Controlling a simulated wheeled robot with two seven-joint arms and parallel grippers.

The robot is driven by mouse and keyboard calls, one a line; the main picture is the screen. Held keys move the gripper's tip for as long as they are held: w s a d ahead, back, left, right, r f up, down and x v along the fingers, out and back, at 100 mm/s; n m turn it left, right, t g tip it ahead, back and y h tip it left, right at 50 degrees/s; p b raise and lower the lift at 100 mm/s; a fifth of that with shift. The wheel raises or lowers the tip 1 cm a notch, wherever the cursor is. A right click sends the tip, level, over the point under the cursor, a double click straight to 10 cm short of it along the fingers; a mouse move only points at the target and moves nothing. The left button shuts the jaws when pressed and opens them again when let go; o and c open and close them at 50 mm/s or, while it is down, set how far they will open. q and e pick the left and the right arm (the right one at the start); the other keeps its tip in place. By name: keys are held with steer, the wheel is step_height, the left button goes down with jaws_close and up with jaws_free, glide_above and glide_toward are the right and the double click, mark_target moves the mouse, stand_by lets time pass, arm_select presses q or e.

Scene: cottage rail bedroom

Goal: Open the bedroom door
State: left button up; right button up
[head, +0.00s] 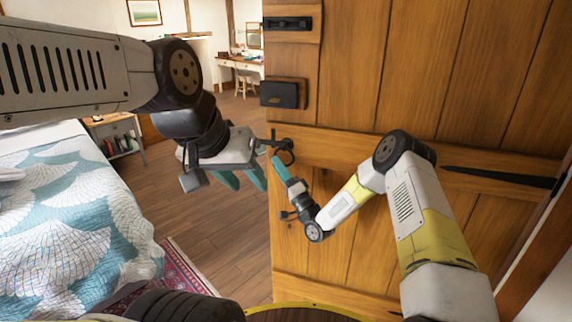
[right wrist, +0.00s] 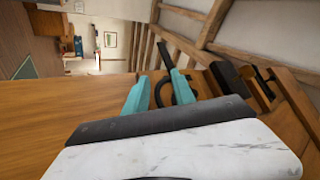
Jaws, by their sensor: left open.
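The wooden door (head: 345,75) fills the right half of the head view. Its left edge stands free, with the room visible past it, and a black strap hinge (head: 500,177) runs toward its right side. A black ring handle (head: 288,152) sits near the free edge; it also shows in the right wrist view (right wrist: 183,92). My right gripper (head: 278,166) is at the door face beside the handle. In the right wrist view its teal fingers (right wrist: 160,90) are apart, with the right one overlapping the ring; contact is unclear. My left gripper (head: 243,180) is open, left of the door edge.
A black lock box (head: 283,93) and a bolt (head: 288,23) are on the door above the handle. A bed (head: 75,215) stands at left, with a patterned rug (head: 180,275) beside it. Wooden floor (head: 225,220) is clear between bed and door. A desk (head: 240,64) stands far back.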

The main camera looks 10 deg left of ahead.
steer(key=v, duration=0.7)
steer(key=shift+s+d+f, duration=0.2)
steer(key=shift+s+d, duration=0.05)
steer(key=shift+s, duration=0.05)
steer(key=shift+c, duration=0.2)
